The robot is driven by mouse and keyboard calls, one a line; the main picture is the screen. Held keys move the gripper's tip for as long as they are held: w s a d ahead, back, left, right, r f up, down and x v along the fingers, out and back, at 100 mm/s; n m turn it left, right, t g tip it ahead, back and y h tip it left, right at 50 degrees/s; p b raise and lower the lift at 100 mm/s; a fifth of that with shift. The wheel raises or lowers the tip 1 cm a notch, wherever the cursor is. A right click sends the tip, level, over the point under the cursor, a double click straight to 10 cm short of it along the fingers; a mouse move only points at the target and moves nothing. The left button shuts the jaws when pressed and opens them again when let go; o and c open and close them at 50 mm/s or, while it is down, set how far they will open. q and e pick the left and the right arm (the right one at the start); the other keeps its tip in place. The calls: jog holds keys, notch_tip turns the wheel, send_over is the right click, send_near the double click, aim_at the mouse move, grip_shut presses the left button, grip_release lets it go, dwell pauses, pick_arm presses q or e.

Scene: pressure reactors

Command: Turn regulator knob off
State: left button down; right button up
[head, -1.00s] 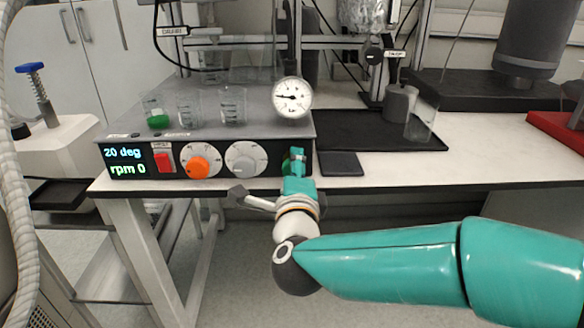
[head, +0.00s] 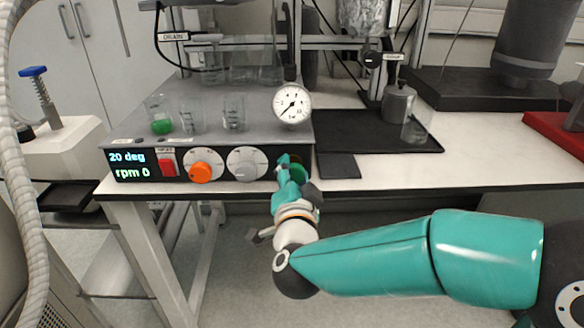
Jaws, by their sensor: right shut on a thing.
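The regulator knob (head: 299,169) is green and sits at the right end of the grey control box's front panel. My right gripper (head: 288,168) reaches up to it from below and is shut on it, hiding much of it. The gripper is rolled, with a dark finger part sticking out to the right. A round white pressure gauge (head: 292,103) stands above the knob, its needle pointing to the lower left. My left gripper is not in view.
On the same panel are a grey dial (head: 246,164), an orange dial (head: 202,168), a red switch (head: 167,163) and a display (head: 130,166) reading 20 deg and rpm 0. Glass beakers (head: 191,115) stand on the box. A black tray (head: 375,133) lies to the right.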

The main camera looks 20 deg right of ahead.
jog(key=n, duration=0.2)
jog(key=n+p, duration=0.1)
jog(key=n, duration=0.1)
jog(key=shift+a+f+p, duration=0.1)
jog(key=shift+f+p, duration=0.2)
jog(key=shift+f, duration=0.05)
dwell(0.3)
jog(key=o, duration=1.1)
jog(key=shift+o, duration=0.3)
jog(key=shift+r, duration=0.15)
jog(key=v, duration=1.2)
